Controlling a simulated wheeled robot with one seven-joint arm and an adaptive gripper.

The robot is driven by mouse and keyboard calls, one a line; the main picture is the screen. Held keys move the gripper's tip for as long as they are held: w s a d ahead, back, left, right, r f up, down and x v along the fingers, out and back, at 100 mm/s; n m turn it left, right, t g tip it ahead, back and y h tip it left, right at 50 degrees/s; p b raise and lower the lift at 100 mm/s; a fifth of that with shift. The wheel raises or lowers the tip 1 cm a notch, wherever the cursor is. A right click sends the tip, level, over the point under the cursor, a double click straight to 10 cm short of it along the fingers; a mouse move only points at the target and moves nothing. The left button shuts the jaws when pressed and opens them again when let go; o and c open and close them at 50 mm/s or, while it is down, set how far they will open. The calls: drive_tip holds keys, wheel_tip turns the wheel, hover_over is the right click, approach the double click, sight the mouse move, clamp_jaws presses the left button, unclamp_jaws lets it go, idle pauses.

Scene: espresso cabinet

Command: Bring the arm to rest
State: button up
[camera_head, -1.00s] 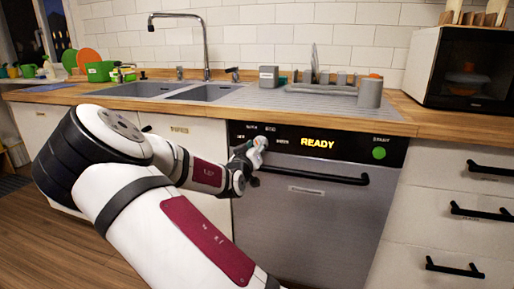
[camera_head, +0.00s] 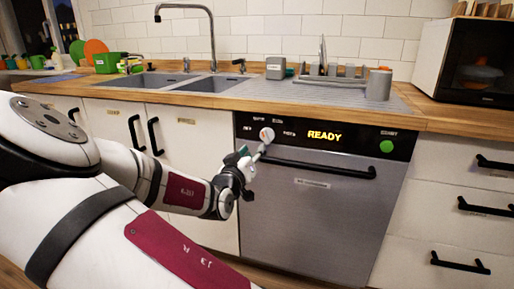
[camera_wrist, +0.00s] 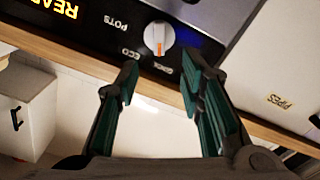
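My gripper (camera_head: 256,156) is just in front of the dishwasher's control panel, below and left of the round white knob (camera_head: 267,134). In the wrist view my gripper (camera_wrist: 159,76) has its two dark green fingers spread apart with nothing between them. The knob (camera_wrist: 159,36) is beyond the fingertips, clear of both, with an orange mark on its face. My arm comes in from the left of the head view, bent at the elbow. The dishwasher (camera_head: 310,205) is closed, and its display (camera_head: 324,135) reads READY.
A round green button (camera_head: 386,147) is at the panel's right. The door handle (camera_head: 318,168) sticks out below the panel. The wooden counter edge (camera_head: 440,125) runs above. Cabinet handles (camera_head: 154,136) are near my arm. A microwave (camera_head: 475,60) stands at the right.

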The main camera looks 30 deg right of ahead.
drive_tip(key=shift+s+a, duration=0.3)
drive_tip(key=shift+a, duration=0.1)
